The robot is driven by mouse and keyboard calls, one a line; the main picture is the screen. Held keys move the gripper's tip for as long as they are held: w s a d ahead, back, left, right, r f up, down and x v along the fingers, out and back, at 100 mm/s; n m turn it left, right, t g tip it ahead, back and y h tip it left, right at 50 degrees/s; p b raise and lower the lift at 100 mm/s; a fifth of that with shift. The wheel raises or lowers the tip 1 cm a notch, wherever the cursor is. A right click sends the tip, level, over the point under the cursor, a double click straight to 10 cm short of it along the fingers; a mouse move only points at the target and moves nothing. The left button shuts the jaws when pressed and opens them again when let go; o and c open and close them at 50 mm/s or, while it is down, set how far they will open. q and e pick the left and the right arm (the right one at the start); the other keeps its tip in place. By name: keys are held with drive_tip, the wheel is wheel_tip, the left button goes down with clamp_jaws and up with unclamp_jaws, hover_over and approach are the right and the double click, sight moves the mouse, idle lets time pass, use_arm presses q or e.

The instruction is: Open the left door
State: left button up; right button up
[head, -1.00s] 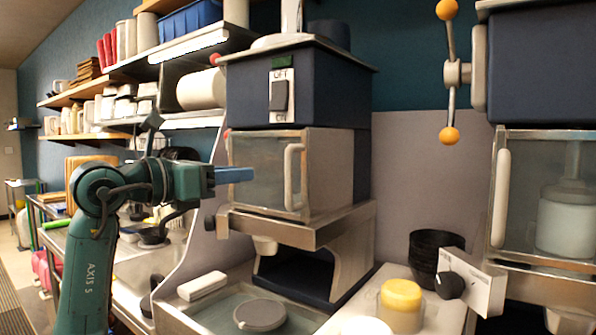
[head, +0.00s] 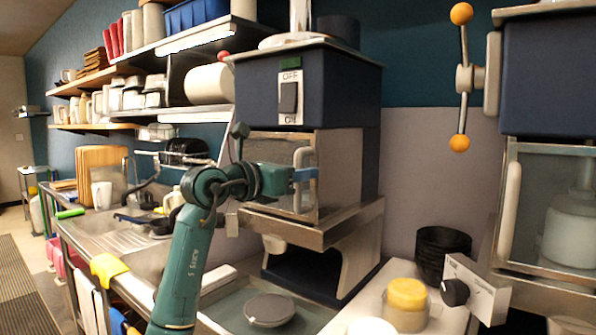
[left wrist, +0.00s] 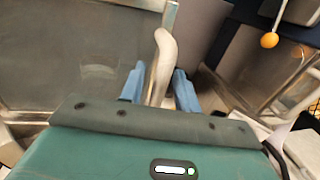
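The left door (head: 272,149) is a metal-framed, see-through panel on the dark blue machine at the centre, and it looks closed. Its pale curved vertical handle (head: 298,200) is near the door's right edge. My left gripper (head: 305,174) is at this handle, its blue fingers covering part of it in the head view. In the left wrist view the blue fingers (left wrist: 157,88) are apart, one on each side of the handle (left wrist: 163,52). A small gap shows there, so they do not look clamped. My right gripper is in neither current view.
A second machine with its own glass door (head: 563,205) stands at the right. Black stacked bowls (head: 440,253) and a yellow-lidded jar (head: 406,300) sit on the counter between. A metal ledge (head: 330,222) juts out below the left door.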

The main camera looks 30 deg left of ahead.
use_arm(q)
drive_tip(key=shift+c, duration=0.5)
clamp_jaws()
use_arm(e)
drive_tip(key=shift+s+a+r, duration=0.1)
drive_tip(key=shift+s+a, duration=0.05)
drive_tip(key=shift+s, duration=0.15)
use_arm(q)
drive_tip(key=shift+s+a, duration=0.1)
drive_tip(key=shift+s, duration=0.05)
